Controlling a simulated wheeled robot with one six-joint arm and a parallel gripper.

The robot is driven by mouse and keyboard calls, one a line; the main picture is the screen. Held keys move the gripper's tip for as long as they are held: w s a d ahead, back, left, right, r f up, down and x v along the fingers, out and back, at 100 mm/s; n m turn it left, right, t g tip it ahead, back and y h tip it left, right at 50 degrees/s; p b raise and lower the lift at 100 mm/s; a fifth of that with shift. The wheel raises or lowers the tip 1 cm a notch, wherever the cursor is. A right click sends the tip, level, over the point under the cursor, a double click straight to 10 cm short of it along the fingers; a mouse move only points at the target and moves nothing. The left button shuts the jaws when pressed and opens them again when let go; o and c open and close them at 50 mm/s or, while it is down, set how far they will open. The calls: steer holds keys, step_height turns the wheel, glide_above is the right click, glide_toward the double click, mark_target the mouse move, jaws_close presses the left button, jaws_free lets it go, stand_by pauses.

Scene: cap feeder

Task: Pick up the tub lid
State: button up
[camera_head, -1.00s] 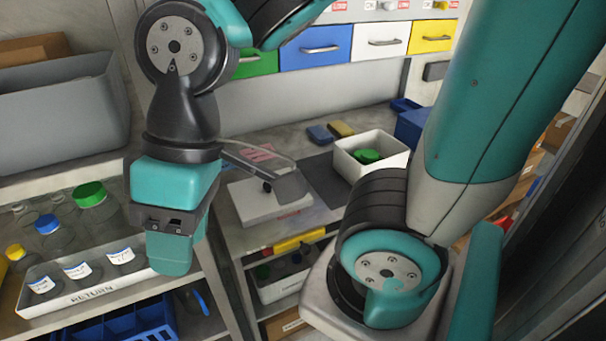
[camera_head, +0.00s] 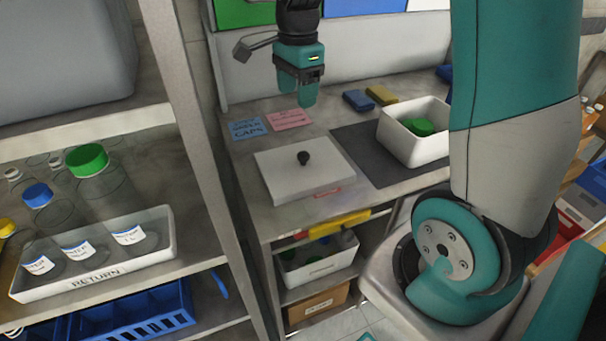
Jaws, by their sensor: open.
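What lies under the lid is hidden.
A white tub (camera_head: 388,135) with a green cap inside stands right on the dark mat (camera_head: 375,176). Pink and blue notes (camera_head: 289,119) and blue and yellow sponges (camera_head: 358,100) lie behind. A shelf post (camera_head: 205,150) and bottles in a RETURN tray (camera_head: 165,262) are at left.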

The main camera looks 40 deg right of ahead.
steer(key=d+f+m, duration=0.2)
glide_above(303, 154)
steer(key=shift+m, duration=0.3)
step_height(303, 154, down, 11)
steer(key=shift+s+r+p, duration=0.1)
steer(key=shift+s+p, duration=0.05)
steer(key=shift+p, duration=0.3)
steer(key=shift+f+p, duration=0.6)
steer(key=shift+f, duration=2.35)
steer(key=c, duration=1)
steer(key=shift+r, duration=0.1)
